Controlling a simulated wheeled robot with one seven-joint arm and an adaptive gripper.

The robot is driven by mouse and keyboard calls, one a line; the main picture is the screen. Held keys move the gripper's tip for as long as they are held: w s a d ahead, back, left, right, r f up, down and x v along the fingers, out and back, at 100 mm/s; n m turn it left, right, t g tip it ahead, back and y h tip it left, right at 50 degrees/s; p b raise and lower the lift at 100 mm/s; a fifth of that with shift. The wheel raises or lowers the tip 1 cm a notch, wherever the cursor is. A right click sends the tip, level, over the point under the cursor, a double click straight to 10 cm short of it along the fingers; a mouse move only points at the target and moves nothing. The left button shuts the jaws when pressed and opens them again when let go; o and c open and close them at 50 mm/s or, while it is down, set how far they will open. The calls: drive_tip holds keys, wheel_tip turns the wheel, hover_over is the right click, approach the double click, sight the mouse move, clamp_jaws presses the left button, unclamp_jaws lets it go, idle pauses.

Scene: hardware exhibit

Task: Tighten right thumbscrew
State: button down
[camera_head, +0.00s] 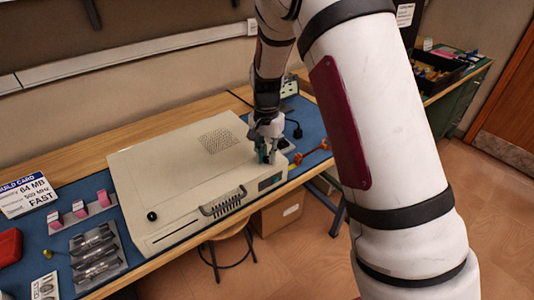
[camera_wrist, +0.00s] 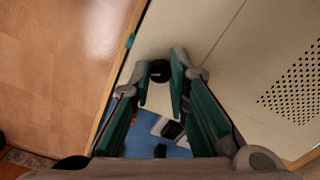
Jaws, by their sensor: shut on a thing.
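A beige computer case (camera_head: 160,175) lies flat on the blue mat of the workbench. It also fills the right and upper part of the wrist view (camera_wrist: 225,65). The black left thumbscrew (camera_head: 152,216) shows on the case top near its left front corner. My gripper (camera_head: 266,155) points down at the right end of the case. In the wrist view, the round black right thumbscrew (camera_wrist: 159,70) sits between the two green-padded fingertips of my gripper (camera_wrist: 160,78), which is shut on it. In the head view the fingers hide this thumbscrew.
Pink-marked parts (camera_head: 80,208), a metal tray (camera_head: 95,255) and a sign card (camera_head: 27,195) lie left. An orange item (camera_head: 313,151) lies right of the case. A stool (camera_head: 228,250) stands below.

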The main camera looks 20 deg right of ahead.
sight(266, 158)
drive_tip(key=m+p, duration=0.1)
drive_tip(key=m, duration=0.4)
drive_tip(key=shift+m, duration=0.3)
idle(0.4)
drive_tip(key=c, duration=1.5)
unclamp_jaws()
wheel_tip(266, 158, up, 12)
drive_tip(key=shift+r, duration=0.1)
